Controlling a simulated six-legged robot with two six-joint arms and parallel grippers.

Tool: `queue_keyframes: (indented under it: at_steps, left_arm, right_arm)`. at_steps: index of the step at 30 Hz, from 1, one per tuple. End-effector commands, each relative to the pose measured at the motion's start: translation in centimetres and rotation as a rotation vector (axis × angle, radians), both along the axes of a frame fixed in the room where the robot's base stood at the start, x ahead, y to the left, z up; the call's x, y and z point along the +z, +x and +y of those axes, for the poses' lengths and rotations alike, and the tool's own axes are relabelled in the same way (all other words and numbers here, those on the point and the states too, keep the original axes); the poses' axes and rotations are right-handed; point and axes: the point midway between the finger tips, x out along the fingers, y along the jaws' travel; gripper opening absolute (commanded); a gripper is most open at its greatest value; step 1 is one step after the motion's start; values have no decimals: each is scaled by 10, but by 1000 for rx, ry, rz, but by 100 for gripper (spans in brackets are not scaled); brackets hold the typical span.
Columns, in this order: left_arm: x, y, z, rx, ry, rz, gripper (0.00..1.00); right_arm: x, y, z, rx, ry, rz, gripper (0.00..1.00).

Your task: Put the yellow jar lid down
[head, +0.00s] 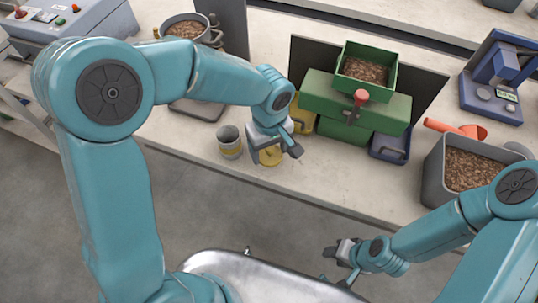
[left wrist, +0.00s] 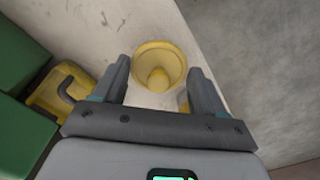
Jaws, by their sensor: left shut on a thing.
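The yellow jar lid (head: 270,155) is round with a raised knob in its middle. It lies between the fingers of my left gripper (head: 279,149), near the front edge of the bench. In the left wrist view the lid (left wrist: 159,57) shows between the two fingertips of the left gripper (left wrist: 160,75), which is shut on it. I cannot tell whether the lid touches the bench top. A grey jar with a yellow band (head: 230,142) stands open just left of the gripper. My right gripper (head: 343,260) hangs in front of the bench; its jaw opening is unclear.
The green bagger (head: 350,103) with a pellet hopper stands behind the lid. A yellow container (head: 303,121) and a blue tray (head: 389,146) flank it. A grey pellet bin (head: 436,172) and a red scoop (head: 455,129) are at right. Bench top (head: 330,165) ahead of the bagger is clear.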

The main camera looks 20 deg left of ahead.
Motion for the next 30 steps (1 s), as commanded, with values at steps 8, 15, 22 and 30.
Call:
queue_keyframes:
  at_steps: [8, 15, 22, 30]
  left_arm:
    - [-38, -1, 1, 1, 0, 3, 43]
    - [-38, -1, 1, 1, -1, 1, 43]
    - [-41, -1, 1, 0, 0, 1, 91]
    - [-41, -1, 1, 0, 0, 1, 96]
  right_arm:
    - [1, 0, 0, 0, 0, 0, 43]
    - [0, 0, 0, 0, 0, 0, 43]
    - [-4, 0, 0, 0, 0, 0, 43]
    - [-3, 0, 0, 0, 0, 0, 43]
